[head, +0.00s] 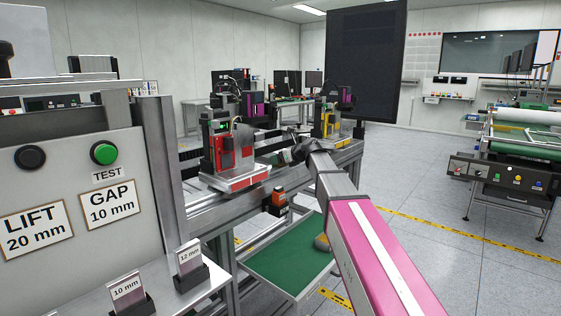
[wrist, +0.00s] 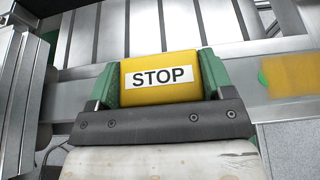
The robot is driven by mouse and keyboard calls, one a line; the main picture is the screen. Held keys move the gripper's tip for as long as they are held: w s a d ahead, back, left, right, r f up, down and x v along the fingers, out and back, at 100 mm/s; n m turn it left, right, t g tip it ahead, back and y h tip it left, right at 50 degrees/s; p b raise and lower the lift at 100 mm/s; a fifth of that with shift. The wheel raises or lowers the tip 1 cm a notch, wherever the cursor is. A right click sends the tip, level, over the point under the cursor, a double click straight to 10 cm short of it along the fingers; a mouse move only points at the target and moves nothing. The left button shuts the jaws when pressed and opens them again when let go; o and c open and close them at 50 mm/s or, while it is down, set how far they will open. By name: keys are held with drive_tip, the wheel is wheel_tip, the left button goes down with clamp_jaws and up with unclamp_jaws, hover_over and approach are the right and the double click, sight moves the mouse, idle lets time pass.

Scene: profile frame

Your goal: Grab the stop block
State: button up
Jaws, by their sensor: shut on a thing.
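The stop block (wrist: 160,90) is yellow with a white label reading "STOP" and shows in the middle of the wrist view. My gripper (wrist: 160,78) is shut on it, with one green finger against its left side and one against its right. Behind the block are the bars of a metal frame; I cannot tell whether the block still touches it. In the head view my gripper (head: 300,153) is at the profile frame (head: 215,205), between the red unit and the yellow unit. The block cannot be made out there.
A red unit (head: 232,155) stands left of my gripper and a yellow unit (head: 330,120) just behind it. A control panel (head: 75,180) with labels and a green button fills the left. A green shelf (head: 285,262) lies below. The floor to the right is open up to a conveyor (head: 520,140).

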wheel_tip(320, 180, up, 10)
idle(0.6)
